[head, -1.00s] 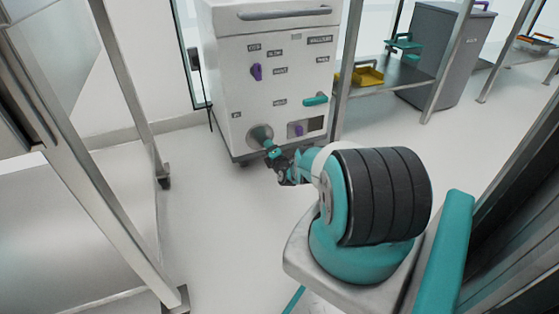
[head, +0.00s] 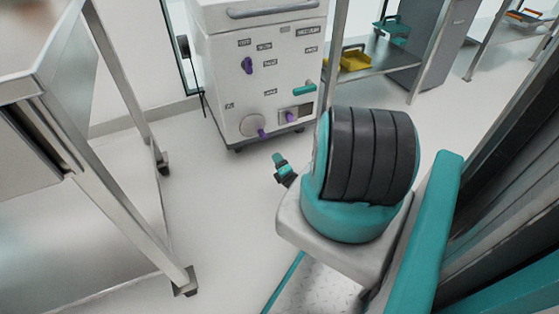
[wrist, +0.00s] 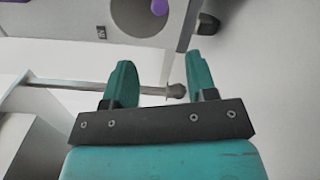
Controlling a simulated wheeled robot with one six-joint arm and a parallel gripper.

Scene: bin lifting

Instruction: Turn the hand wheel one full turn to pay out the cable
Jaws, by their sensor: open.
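The hand wheel (head: 251,125) is a pale disc low on the front of a white cabinet (head: 225,85), with a purple handle (head: 262,133) at its lower right. In the wrist view, the wheel (wrist: 140,17) shows at the top, partly cut off, with its purple handle (wrist: 160,7). My gripper (head: 279,160) is in front of the cabinet, below and to the right of the wheel, and apart from it. In the wrist view, its teal fingers (wrist: 159,75) are spread with nothing between them. I cannot make out any cable.
The cabinet also carries an upper purple knob (head: 247,66), a teal handle (head: 304,89) and a lower purple knob (head: 291,117). A metal frame (head: 125,110) stands at the left. A shelf (head: 375,65) with a yellow tray (head: 354,60) is to the right. The floor between is clear.

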